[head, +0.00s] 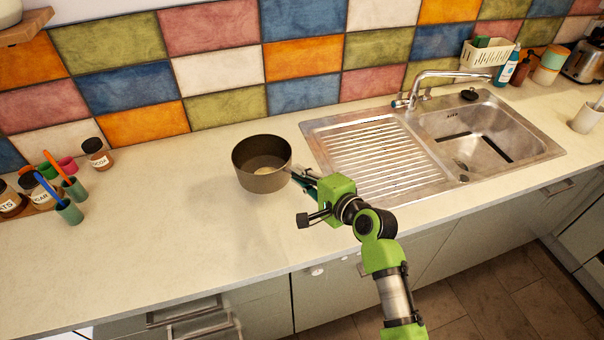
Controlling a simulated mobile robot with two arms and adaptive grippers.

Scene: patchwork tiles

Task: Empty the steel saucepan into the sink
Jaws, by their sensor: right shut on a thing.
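The steel saucepan (247,180) is at the middle of the worktop, left of the drainer, and looks upright. Something pale shows in its bottom. My right gripper (302,180) is shut at the pan's right side, where the handle is; the gripper hides most of the handle. I cannot tell whether the pan touches the worktop or is just above it. The sink (510,122) is to the right, with its basin beyond the ribbed drainer (362,150). My left gripper is not in view.
The tap (440,77) stands behind the sink. Jars (97,155) and cups with brushes (70,212) stand at the left. A white basket (487,53), bottles (507,68) and a toaster (583,62) are at the back right. The worktop left of the pan is clear.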

